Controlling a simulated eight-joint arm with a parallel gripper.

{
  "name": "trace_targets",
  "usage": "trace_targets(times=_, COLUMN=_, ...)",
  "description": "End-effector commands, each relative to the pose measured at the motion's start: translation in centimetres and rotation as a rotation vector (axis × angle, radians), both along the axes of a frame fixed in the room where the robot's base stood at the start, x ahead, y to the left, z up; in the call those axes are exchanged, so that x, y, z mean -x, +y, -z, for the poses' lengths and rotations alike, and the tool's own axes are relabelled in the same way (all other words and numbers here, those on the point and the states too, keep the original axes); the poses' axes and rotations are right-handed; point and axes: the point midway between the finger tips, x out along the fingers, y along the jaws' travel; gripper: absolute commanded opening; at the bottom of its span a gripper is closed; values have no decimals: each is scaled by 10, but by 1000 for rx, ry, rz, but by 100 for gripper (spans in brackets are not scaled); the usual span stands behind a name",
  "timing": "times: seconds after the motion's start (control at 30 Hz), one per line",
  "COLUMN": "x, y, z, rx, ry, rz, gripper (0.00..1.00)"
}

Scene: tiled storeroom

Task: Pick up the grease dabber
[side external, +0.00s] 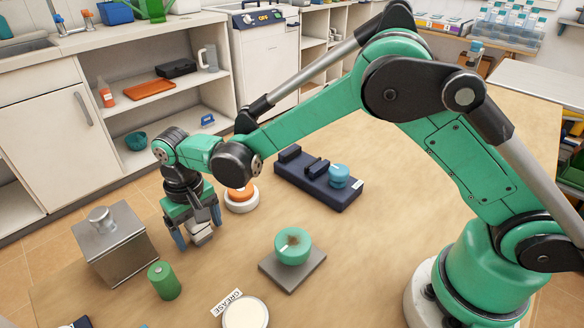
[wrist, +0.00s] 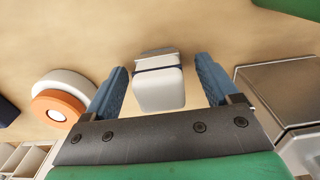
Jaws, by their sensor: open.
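A pale grey-white block with a dark band, which I take to be the grease dabber (wrist: 160,90), stands on the table between my open fingers. It also shows under my gripper in the side view (side external: 200,235), partly hidden by the fingers. My gripper (wrist: 161,70) points down with a blue finger on each side of the block. A gap shows on both sides in the wrist view, so the fingers are apart from it. My gripper also shows at the left of the side view (side external: 198,226).
A metal box with a knob (side external: 115,245) stands close left of my gripper, a green cylinder (side external: 163,281) in front. An orange-topped white disc (side external: 241,203) is close right. A dark blue fixture (side external: 300,176), a grey plate with a green round part (side external: 292,247) and a pot labelled GREASE (side external: 246,314) stand further off.

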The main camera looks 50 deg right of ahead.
Motion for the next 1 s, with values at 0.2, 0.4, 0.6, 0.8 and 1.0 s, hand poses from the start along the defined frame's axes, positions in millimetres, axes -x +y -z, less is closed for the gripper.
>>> trace_targets(times=0.2, x=0, y=0, z=0, rx=0, ry=0, rz=0, gripper=30)
trace_targets(times=0.4, x=0, y=0, z=0, rx=0, ry=0, rz=0, gripper=0)
trace_targets(times=0.6, x=0, y=0, z=-2, rx=0, ry=0, rz=0, gripper=0)
trace_targets(times=0.8, x=0, y=0, z=-18, rx=0, ry=0, rz=0, gripper=0)
trace_targets(times=1.0, x=0, y=0, z=-70, rx=0, ry=0, rz=0, gripper=0)
